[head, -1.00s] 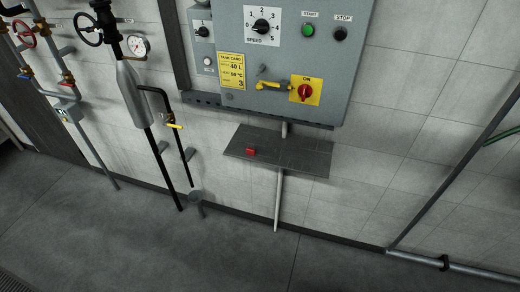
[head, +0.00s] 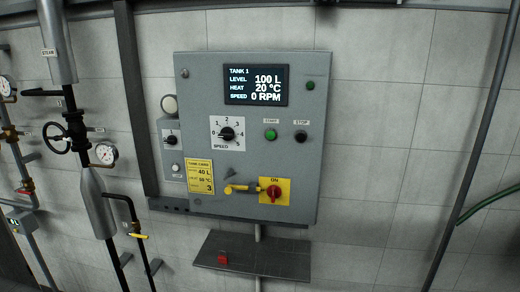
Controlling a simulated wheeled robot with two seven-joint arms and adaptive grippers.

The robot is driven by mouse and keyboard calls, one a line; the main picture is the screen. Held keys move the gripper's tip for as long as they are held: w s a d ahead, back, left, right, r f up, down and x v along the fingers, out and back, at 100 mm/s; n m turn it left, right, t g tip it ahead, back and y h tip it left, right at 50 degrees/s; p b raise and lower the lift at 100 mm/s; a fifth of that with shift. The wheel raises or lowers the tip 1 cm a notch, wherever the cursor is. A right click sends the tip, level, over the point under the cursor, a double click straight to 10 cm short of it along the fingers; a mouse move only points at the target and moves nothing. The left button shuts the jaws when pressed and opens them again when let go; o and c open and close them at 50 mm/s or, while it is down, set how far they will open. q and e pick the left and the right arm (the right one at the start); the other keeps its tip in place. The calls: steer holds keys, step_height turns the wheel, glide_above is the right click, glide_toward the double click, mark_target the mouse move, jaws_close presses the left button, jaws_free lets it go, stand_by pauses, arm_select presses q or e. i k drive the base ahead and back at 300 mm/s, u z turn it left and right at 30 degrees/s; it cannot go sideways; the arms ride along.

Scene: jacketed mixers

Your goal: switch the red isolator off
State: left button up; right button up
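The red isolator (head: 273,192) is a red rotary knob on a yellow plate (head: 284,197) at the lower right of the grey control panel (head: 305,170). The word ON shows at the top of the plate. A yellow handle-like piece (head: 240,188) sits just left of the plate, reaching toward it. A small red block (head: 222,260) lies on the dark shelf (head: 280,262) below the panel. Neither of my grippers shows in the head view.
The panel display (head: 255,85) reads TANK 1, 100 L, 20 °C, 0 RPM. A speed dial (head: 227,134), a green start button (head: 270,134) and a black stop button (head: 300,136) sit above the isolator. Pipes with a gauge (head: 105,153) stand at left. The wall right of the panel is bare.

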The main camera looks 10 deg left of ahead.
mark_target(274, 192)
steer(key=z, duration=0.5)
steer(key=k, duration=1.15)
steer(key=u, duration=0.55)
steer(key=i, duration=1.35)
steer(key=z, duration=0.1)
